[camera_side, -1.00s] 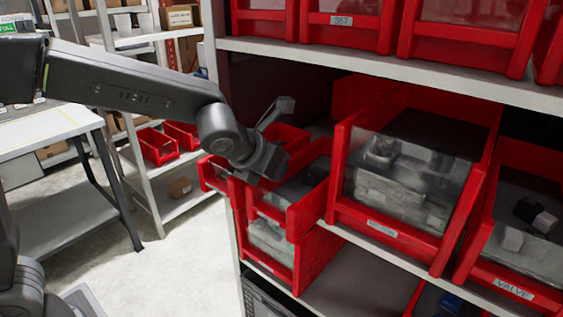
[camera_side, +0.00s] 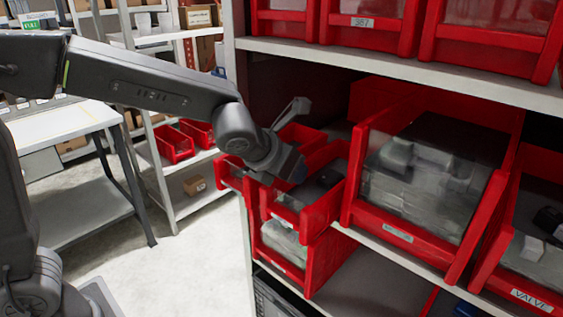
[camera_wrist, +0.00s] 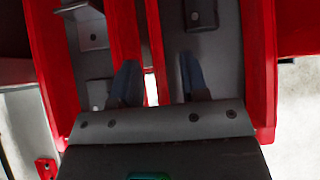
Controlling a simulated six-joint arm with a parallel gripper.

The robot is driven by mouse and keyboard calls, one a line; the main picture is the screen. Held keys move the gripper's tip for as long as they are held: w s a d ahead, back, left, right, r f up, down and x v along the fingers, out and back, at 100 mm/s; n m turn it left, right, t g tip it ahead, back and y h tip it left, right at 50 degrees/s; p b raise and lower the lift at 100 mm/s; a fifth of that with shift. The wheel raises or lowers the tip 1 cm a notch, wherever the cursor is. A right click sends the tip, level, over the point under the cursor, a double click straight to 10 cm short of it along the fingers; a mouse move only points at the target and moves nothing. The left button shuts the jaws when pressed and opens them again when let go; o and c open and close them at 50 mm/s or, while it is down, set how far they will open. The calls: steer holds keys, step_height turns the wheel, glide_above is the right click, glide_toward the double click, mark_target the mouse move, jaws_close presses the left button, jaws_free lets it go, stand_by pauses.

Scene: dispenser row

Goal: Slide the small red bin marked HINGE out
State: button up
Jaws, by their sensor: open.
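Several small red bins sit at the left end of the middle shelf, and I cannot read HINGE on any of them. The nearest small bin (camera_side: 323,217) has an open top and dark contents. Another small red bin (camera_side: 229,176) is beside it to the left. My gripper (camera_side: 297,172) is low over these bins, fingers pointing down. In the wrist view my open gripper (camera_wrist: 158,80) has its two fingers apart, with red walls between them. The right finger is over the inside of the right bin (camera_wrist: 262,75); the left is beside the left bin's wall. Contact is unclear.
A large clear-fronted red bin (camera_side: 362,210) stands just right of the small bins, and a bin labelled VALVE (camera_side: 488,277) is farther right. A red bin (camera_side: 318,268) is below. The upper shelf edge (camera_side: 400,65) runs above. Open floor (camera_side: 190,260) lies at the left.

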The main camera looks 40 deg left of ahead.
steer(key=v, duration=1.3)
steer(key=shift+s+r, duration=0.25)
steer(key=shift+a, duration=0.1)
steer(key=s+a+f+m+g, duration=0.1)
steer(key=s+a+f+m, duration=0.2)
steer(key=m, duration=0.9)
steer(key=s+a+f+m+g, duration=0.1)
steer(key=s+a+f+m, duration=0.2)
steer(key=m, duration=0.9)
steer(key=s+a+f+m+g, duration=0.1)
steer(key=s+a+f+m, duration=0.1)
steer(key=s+m, duration=0.5)
steer(key=f+m, duration=0.1)
steer(key=m, duration=0.4)
steer(key=shift+s+a, duration=0.35)
steer(key=shift+a, duration=0.05)
